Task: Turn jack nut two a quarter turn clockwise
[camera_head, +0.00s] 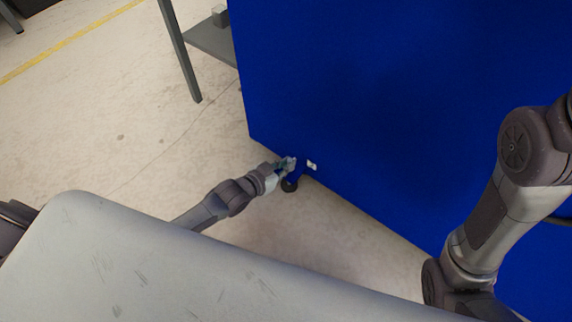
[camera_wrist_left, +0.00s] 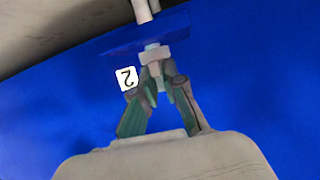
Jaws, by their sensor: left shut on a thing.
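Jack nut two (camera_wrist_left: 154,56) is a small pale nut under the lower edge area of the blue body, beside a white label marked 2 (camera_wrist_left: 126,79). My left gripper (camera_wrist_left: 156,78) is shut on the nut, with its two green-padded fingers close together at its near side. In the head view my left gripper (camera_head: 288,163) reaches the lower edge of the blue body, and its fingers hide the nut there. My right arm comes in at the right side of the head view, but its gripper is out of view.
The large blue body (camera_head: 400,90) fills the upper right. A dark round foot (camera_head: 289,185) shows beneath its edge near my left gripper. A white label (camera_head: 311,165) is just right of the gripper. A grey table frame (camera_head: 208,42) stands at the upper left, with open floor below.

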